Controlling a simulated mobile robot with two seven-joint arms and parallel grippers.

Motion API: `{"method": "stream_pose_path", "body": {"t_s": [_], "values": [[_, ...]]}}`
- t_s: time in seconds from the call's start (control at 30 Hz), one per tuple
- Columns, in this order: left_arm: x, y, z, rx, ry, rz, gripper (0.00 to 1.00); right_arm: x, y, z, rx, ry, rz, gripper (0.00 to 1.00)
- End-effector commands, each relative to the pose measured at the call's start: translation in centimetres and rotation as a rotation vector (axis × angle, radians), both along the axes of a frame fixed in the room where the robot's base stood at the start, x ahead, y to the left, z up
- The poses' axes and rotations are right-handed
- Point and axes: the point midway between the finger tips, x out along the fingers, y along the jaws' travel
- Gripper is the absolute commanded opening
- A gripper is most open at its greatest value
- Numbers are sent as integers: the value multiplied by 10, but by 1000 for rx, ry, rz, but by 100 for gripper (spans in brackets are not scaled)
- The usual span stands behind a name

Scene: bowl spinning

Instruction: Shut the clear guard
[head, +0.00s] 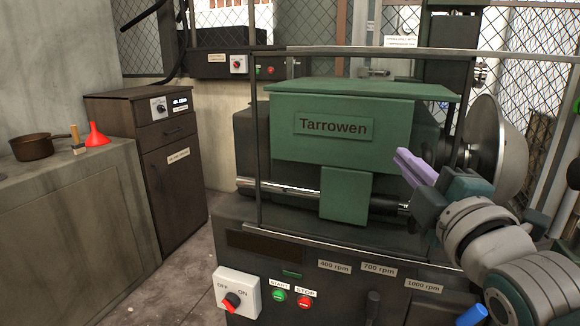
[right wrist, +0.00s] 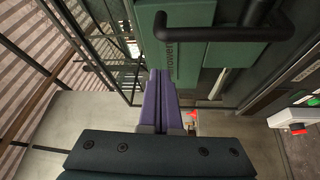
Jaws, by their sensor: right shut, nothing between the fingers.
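The clear guard shows in the head view as a see-through panel in a thin metal frame (head: 259,150), standing in front of the green Tarrowen headstock (head: 385,110). Its pane is hard to make out, and I cannot tell how far it is shut. My right gripper (head: 402,155) has its purple fingers together and empty, beside the headstock's right end and left of the round metal bowl (head: 510,150). In the right wrist view the shut fingers (right wrist: 158,74) point toward the green housing (right wrist: 188,60). I cannot tell whether they touch anything. My left gripper is out of view.
A dark bent bar (right wrist: 225,30) crosses close in the right wrist view. The machine front carries an OFF/ON switch (head: 237,292), a green button (head: 279,295) and a red button (head: 304,302).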

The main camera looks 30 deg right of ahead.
Motion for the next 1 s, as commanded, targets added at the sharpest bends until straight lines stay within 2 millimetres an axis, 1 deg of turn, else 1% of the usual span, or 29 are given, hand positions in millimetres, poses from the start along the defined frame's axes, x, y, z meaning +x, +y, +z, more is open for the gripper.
{"method": "stream_pose_path", "body": {"t_s": [0.03,0.23,0.3,0.4,0.53,0.67,1.0], "values": [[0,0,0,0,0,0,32,10,-4,2,0,-3,1,0],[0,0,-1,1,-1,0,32,40,-17,6,0,-1,0,0],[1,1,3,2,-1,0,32,27,-22,3,-1,6,-1,0],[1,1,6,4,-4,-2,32,16,-27,1,1,4,0,0],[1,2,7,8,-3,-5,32,7,-33,-2,2,2,0,0],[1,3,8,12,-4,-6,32,3,-34,-3,1,1,0,0],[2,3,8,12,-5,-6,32,2,-35,-3,1,1,0,0]]}}
